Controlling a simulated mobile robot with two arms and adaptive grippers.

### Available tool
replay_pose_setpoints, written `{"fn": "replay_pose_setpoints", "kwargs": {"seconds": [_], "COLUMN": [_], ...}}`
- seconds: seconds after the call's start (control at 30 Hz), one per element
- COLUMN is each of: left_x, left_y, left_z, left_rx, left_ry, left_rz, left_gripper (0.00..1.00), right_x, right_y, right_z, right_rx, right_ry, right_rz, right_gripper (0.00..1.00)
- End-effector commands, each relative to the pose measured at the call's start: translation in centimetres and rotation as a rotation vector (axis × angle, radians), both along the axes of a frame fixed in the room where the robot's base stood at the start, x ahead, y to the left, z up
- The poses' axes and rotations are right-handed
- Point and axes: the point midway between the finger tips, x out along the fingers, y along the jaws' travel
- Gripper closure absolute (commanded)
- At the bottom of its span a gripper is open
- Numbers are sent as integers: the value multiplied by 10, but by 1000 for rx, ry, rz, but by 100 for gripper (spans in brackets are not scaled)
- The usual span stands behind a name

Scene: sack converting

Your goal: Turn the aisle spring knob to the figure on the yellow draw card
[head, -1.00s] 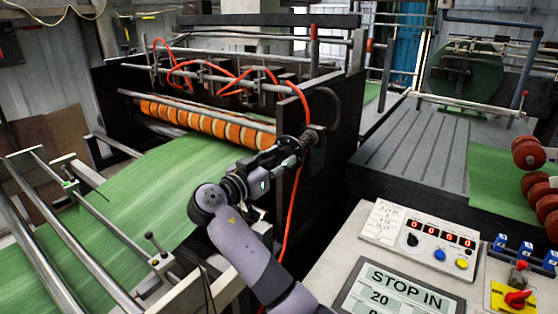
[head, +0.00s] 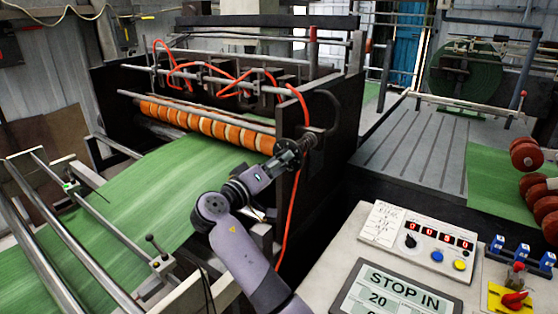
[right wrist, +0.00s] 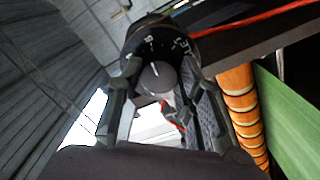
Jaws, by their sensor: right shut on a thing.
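The aisle spring knob is a dark round knob (right wrist: 157,78) with a white pointer line, seen close up in the right wrist view. A black dial ring (right wrist: 152,36) with white figures lies behind it; the figures are partly hidden and too small to read surely. My right gripper (right wrist: 160,92) has one finger on each side of the knob and is shut on it. In the head view my right gripper (head: 290,151) reaches the dark end of the spring shaft at the machine's side frame and hides the knob. I cannot make out a yellow draw card. My left gripper is not in view.
A control box (head: 428,240) with red digits and a STOP IN screen (head: 395,290) are on the bench at right. An orange hose (head: 291,215) hangs beside my right arm. Orange rollers (head: 205,125) and moving green web (head: 150,195) lie to the left.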

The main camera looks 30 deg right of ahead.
Motion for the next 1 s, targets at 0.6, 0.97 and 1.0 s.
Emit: {"fn": "replay_pose_setpoints", "kwargs": {"seconds": [0.6, 0.97, 1.0], "left_x": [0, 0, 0], "left_y": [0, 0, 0], "left_z": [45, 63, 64], "left_rx": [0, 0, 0], "left_ry": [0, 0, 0], "left_rz": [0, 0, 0], "left_gripper": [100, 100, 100], "right_x": [0, -1, -1], "right_y": [0, 0, 0], "right_z": [5, 4, 3], "right_rx": [-220, -301, -306], "right_ry": [525, 721, 733], "right_rz": [2, 2, 3], "right_gripper": [95, 95, 95]}}
